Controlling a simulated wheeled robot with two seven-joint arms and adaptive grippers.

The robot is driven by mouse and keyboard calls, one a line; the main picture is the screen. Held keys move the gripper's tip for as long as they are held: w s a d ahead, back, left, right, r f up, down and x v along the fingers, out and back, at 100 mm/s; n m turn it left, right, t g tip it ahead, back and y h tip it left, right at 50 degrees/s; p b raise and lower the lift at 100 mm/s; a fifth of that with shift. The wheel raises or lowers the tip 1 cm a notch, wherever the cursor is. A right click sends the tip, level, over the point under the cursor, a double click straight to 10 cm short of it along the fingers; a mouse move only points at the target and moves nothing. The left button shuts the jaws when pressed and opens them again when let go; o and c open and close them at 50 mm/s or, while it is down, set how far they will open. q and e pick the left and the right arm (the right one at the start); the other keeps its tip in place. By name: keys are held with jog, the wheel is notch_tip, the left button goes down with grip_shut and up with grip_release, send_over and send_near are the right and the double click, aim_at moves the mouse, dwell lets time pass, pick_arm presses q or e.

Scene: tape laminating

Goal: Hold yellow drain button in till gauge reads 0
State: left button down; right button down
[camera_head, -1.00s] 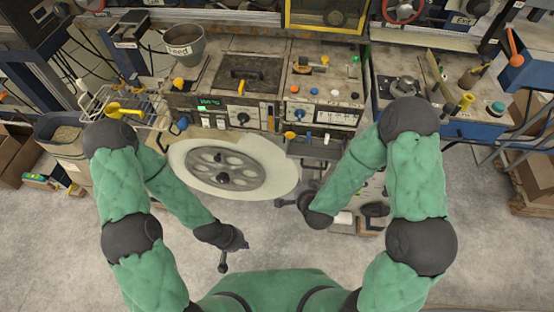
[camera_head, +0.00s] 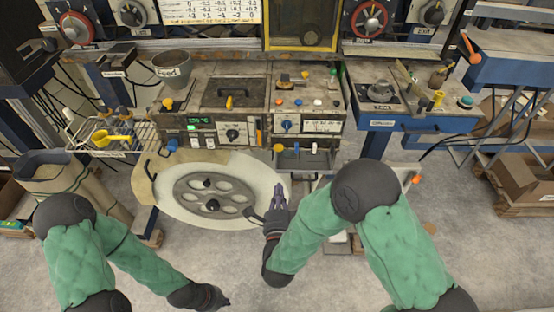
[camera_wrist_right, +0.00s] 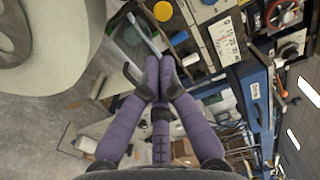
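A yellow button (camera_head: 278,147) sits at the left of a short row with a blue and a white one, under the front of the middle console. It appears as a round yellow cap in the right wrist view (camera_wrist_right: 163,11). A numbered strip (camera_head: 322,126) is on the console front above the row; it also shows in the wrist view (camera_wrist_right: 222,40), its reading too small to tell. My right gripper (camera_head: 279,192) is below the row, apart from the button. Its purple fingers come together at the tips in the wrist view (camera_wrist_right: 160,78), empty. My left gripper (camera_head: 222,302) is low, far from the console; its fingers are unclear.
A large pale disc with a grey wheel (camera_head: 212,196) stands left of my right gripper. A wire rack (camera_head: 100,140) and a sack (camera_head: 60,175) are at the left. A blue workbench (camera_head: 420,122) is at the right. Open floor lies in front.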

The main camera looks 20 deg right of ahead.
aim_at(279, 150)
jog(key=b+x, duration=0.3)
jog(key=x, duration=1.1)
jog(key=shift+b+x, duration=0.85)
jog(key=shift+b, duration=0.05)
jog(key=shift+d+r, duration=0.1)
jog(key=shift+d, duration=0.05)
dwell(2.1)
